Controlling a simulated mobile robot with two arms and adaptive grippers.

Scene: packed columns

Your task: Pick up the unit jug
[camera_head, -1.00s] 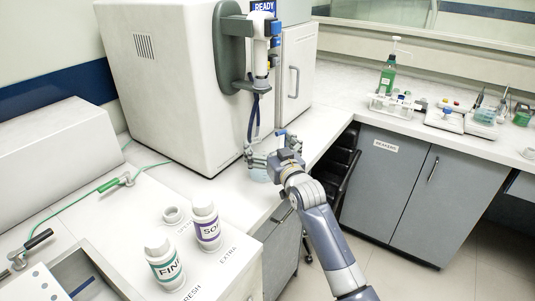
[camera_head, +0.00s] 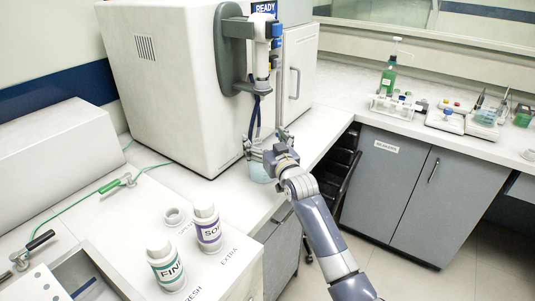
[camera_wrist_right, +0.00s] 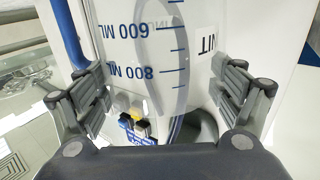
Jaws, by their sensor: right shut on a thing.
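The unit jug (camera_head: 261,174) is a clear vessel on the white counter in front of the big white machine, mostly hidden behind my right gripper (camera_head: 267,150) in the head view. The jug looks upright. Its base appears at or close to the counter; I cannot tell if they touch. My left gripper is not in view.
The white machine (camera_head: 165,85) stands just behind the jug, its hoses (camera_head: 254,118) hanging close by. Two white bottles, one purple-labelled (camera_head: 208,232) and one teal-labelled (camera_head: 167,270), stand on the near counter.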

